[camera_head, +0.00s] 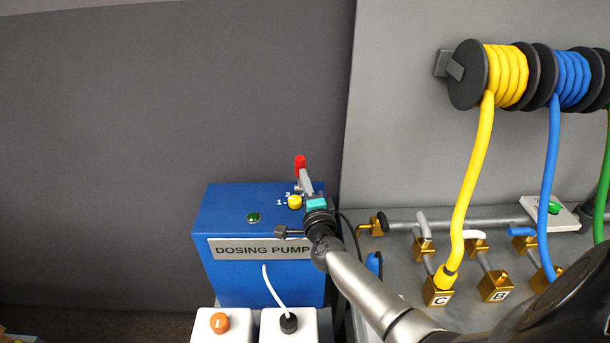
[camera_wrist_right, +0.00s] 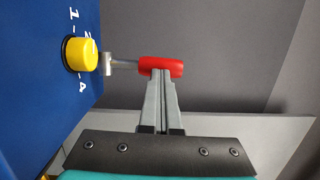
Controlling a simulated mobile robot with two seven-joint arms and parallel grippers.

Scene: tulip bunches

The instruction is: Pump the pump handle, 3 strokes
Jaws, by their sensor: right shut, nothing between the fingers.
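The blue dosing pump (camera_head: 228,207) stands in the lower middle of the head view. Its pump handle is a grey lever with a red grip (camera_head: 300,162) at the top of the box. The red grip also shows in the right wrist view (camera_wrist_right: 175,67), with its metal lever (camera_wrist_right: 122,66) running left. My right gripper (camera_head: 304,176) is shut and empty, its fingertips (camera_wrist_right: 160,74) right at the red grip, overlapping its lower edge in the wrist view. I cannot tell whether they touch. My left gripper is not in view.
A yellow knob (camera_head: 295,202) with numbers and a green lamp (camera_head: 253,217) are on the pump. Two white containers (camera_head: 222,328) stand in front. At right are hose reels (camera_head: 468,75), a yellow hose (camera_head: 471,180), a blue hose (camera_head: 551,180) and brass blocks (camera_head: 496,287).

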